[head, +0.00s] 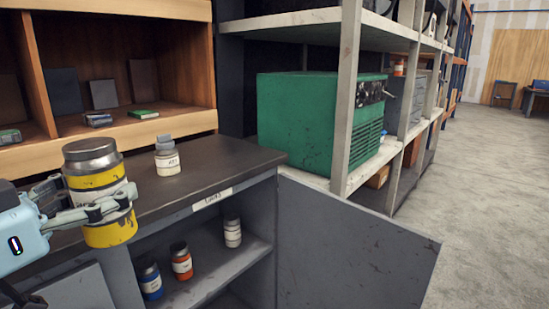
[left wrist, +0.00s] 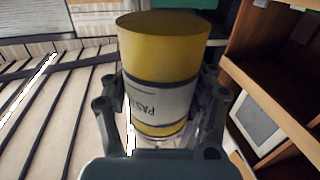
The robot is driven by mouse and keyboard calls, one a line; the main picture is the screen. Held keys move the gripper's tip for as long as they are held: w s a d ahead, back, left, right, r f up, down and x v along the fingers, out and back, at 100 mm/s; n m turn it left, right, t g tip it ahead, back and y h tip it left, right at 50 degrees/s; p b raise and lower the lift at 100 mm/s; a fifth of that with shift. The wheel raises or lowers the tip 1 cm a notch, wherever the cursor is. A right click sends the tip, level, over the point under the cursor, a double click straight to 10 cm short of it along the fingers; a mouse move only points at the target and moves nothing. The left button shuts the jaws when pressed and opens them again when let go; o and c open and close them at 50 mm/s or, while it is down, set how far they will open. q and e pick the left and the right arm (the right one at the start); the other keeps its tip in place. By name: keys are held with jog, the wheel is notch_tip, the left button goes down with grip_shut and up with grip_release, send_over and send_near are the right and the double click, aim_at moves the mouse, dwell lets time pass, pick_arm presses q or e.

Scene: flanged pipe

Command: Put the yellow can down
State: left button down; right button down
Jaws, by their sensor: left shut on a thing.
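The yellow can (head: 95,181) has a grey metal lid and a white label band. In the head view it is upright at the left, in front of the dark cabinet top. My left gripper (head: 92,208) is shut on its middle, one finger on each side. In the left wrist view the can (left wrist: 165,45) fills the middle, its label partly readable, with the left gripper (left wrist: 160,110) around it. Whether the can touches the cabinet top cannot be told. My right gripper is not in view.
A small white-labelled bottle (head: 167,157) stands on the cabinet top (head: 225,160), with bare room to its right. Below, the open cabinet holds blue, orange and white jars. Its grey door (head: 350,245) swings out at right. A green machine (head: 310,120) sits on shelving behind.

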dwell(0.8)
pick_arm(q)
jog(key=w+a+n+y, duration=0.1)
jog(key=w+n+y, duration=0.1)
jog(key=w, duration=0.5)
jog(key=w+a+r+n+t+y+p, duration=0.1)
jog(key=w+a+n+y, duration=0.1)
jog(key=w+y, duration=0.3)
jog(key=w+a+r+n+t+y, duration=0.1)
jog(key=w+a+n+y, duration=0.1)
jog(key=w, duration=0.8)
jog(key=shift+a+r+n+y+p, duration=0.2)
jog(key=shift+n+y+p, duration=0.25)
jog(key=shift+y, duration=0.35)
jog(key=shift+w, duration=0.1)
jog(key=s+a+f, duration=0.2)
jog(key=a, duration=0.1)
jog(key=s+a+f, duration=0.2)
jog(key=a+f, duration=0.1)
jog(key=s+a+f, duration=0.2)
jog(key=s+a, duration=0.1)
jog(key=shift+a+f+b, duration=0.15)
jog(key=shift+b, duration=0.2)
jog(key=shift+f+b, duration=0.7)
jog(key=shift+f, duration=1.05)
